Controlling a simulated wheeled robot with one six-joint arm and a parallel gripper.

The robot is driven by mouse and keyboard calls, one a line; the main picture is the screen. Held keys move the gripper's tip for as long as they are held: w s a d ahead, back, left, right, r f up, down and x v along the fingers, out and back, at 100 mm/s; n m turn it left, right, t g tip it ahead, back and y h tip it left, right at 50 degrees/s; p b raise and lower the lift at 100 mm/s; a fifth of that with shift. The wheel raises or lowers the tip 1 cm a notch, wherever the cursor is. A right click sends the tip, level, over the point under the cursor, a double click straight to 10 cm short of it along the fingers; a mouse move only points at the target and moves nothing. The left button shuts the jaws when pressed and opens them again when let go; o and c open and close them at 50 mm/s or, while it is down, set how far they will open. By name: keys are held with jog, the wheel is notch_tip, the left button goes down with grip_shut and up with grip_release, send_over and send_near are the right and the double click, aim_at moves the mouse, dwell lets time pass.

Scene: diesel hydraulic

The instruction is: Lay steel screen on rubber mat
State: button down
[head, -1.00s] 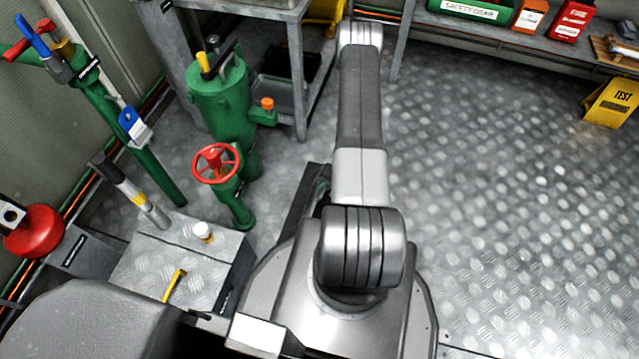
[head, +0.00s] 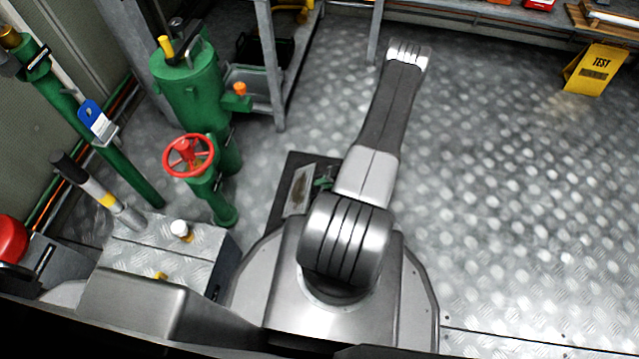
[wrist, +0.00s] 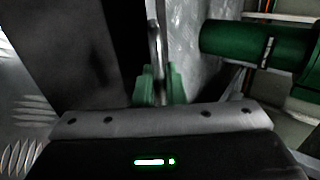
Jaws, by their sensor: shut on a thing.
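My gripper (wrist: 158,88) has green fingers, shut on a thin bright steel piece in the wrist view. This looks like the steel screen (wrist: 155,42), seen nearly edge-on, so its face is mostly hidden. In the head view my gripper (head: 323,183) shows only as a bit of green beside my arm. A small grey speckled panel (head: 298,190) shows beside it, likely the screen's face. A dark flat surface (head: 280,205) lies around and behind that panel. I cannot tell whether it is the rubber mat. No other mat can be made out.
A green pipe with a red handwheel (head: 189,156) and a green tank (head: 190,95) stand to the left. A tread-plate box (head: 150,255) with a white-capped bottle (head: 181,230) is at lower left. A yellow test sign (head: 597,70) stands far right. The floor (head: 500,200) between is clear.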

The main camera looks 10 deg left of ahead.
jog(key=shift+d+f+y+b, duration=0.4)
jog(key=shift+f+y+b, duration=0.1)
jog(key=shift+f+b, duration=0.4)
jog(key=shift+d+f+y+b, duration=0.35)
jog(key=shift+f+y+b, duration=0.15)
jog(key=shift+f+b, duration=0.4)
jog(key=shift+d, duration=0.1)
jog(key=shift+d+f+y, duration=0.35)
jog(key=shift+f+y, duration=0.2)
jog(key=shift+f, duration=0.15)
jog(key=shift+d+f+y, duration=0.3)
jog(key=shift+f+y, duration=0.3)
jog(key=shift+f, duration=0.1)
jog(key=shift+d+f+y, duration=0.35)
jog(key=shift+f+y, duration=0.2)
jog(key=shift+f, duration=0.15)
jog(key=c, duration=1.4)
grip_release()
jog(key=p+v, duration=0.2)
jog(key=v, duration=1.1)
jog(key=shift+s+d, duration=0.1)
jog(key=shift+d, duration=0.3)
jog(key=b+x, duration=0.1)
jog(key=x, duration=1.3)
jog(key=shift+r+b, duration=0.1)
jog(key=shift+b, duration=0.3)
